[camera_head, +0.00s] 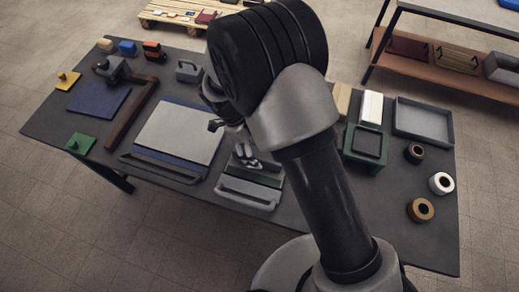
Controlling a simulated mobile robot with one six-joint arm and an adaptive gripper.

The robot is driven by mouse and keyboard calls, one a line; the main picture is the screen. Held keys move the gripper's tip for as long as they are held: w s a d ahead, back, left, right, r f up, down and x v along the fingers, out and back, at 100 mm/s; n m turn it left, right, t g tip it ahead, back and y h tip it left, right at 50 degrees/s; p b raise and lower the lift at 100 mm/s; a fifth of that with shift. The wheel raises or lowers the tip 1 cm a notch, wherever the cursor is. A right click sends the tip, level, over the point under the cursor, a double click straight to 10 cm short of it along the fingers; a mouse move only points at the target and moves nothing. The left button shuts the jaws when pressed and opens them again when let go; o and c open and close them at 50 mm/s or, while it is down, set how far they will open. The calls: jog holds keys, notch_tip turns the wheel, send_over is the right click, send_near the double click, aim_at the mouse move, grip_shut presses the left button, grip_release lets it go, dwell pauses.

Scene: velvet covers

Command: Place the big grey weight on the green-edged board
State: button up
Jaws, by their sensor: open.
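A grey block with a loop handle (188,72), which looks like the big grey weight, stands at the back of the dark table, left of my arm. A darker grey knobbed piece (112,68) stands by the blue mat. A board with a green edge (262,178) lies near the table's front, partly hidden by my arm and gripper. My gripper (244,158) is open and appears empty, over or just above that board; its exact height is unclear. It is apart from the grey block.
A pale board with a blue edge (180,132) lies left of my gripper. A brown L-shaped bar (133,112) and a blue mat (98,98) are further left. A green frame (350,150), grey tray (423,122) and several rings (421,210) are on the right.

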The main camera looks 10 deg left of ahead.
jog(key=p+v, duration=0.2)
jog(key=v, duration=0.8)
jog(key=shift+a+r+p, duration=0.1)
jog(key=shift+r+p, duration=0.1)
jog(key=shift+p, duration=0.1)
jog(key=shift+r, duration=0.25)
jog(key=d+r+n+t+y, duration=0.1)
jog(key=d+r+n+y, duration=0.2)
jog(key=d+r+n, duration=0.85)
jog(key=s+d+r+n+t, duration=0.2)
jog(key=s+d+r+n, duration=0.1)
jog(key=s+d+r, duration=0.2)
jog(key=s+d+r+n+t+y, duration=0.1)
jog(key=s+d+r+n, duration=0.3)
jog(key=s+d, duration=0.6)
jog(key=shift+d+r+t+y, duration=0.3)
jog(key=shift+d+r+t, duration=0.2)
jog(key=shift+d+r, duration=0.45)
